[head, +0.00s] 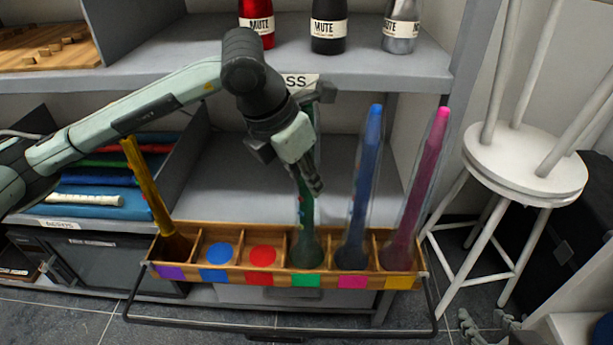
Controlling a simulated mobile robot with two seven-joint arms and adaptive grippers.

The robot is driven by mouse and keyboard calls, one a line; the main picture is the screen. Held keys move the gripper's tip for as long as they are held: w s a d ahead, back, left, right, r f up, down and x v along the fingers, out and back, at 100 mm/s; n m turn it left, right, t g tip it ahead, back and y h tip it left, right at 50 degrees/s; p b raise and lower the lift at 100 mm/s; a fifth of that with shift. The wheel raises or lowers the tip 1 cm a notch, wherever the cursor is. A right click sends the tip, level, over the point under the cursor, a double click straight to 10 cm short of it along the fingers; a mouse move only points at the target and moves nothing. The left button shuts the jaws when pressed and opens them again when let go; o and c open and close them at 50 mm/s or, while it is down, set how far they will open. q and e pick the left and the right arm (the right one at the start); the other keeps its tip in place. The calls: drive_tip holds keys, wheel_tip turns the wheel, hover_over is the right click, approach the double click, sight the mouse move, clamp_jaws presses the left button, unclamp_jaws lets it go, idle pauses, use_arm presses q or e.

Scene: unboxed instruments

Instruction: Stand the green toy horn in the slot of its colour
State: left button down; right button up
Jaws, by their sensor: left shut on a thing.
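The green toy horn (306,239) is upright, bell down, in the compartment with the green label (306,280) of the wooden tray (222,276). My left gripper (313,182) is shut on its upper part and hides some of it. The horn's bell is within the compartment walls; I cannot tell if it bears on the floor. My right gripper (486,319) shows only partly at the lower right, its fingers apart and empty, away from the tray.
A yellow horn (148,190) leans in the purple-labelled compartment. A blue horn (362,190) stands in the pink-labelled one, a pink horn (419,190) in the yellow-labelled one. The blue and red compartments are empty. A shelf (370,67) with bottles is behind; a white stool (525,160) stands right.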

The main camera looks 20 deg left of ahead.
use_arm(q)
drive_tip(key=shift+f+b, duration=0.45)
drive_tip(key=shift+b, duration=0.1)
drive_tip(key=c, duration=1.3)
unclamp_jaws()
drive_tip(key=v, duration=1.2)
drive_tip(key=shift+s, duration=0.1)
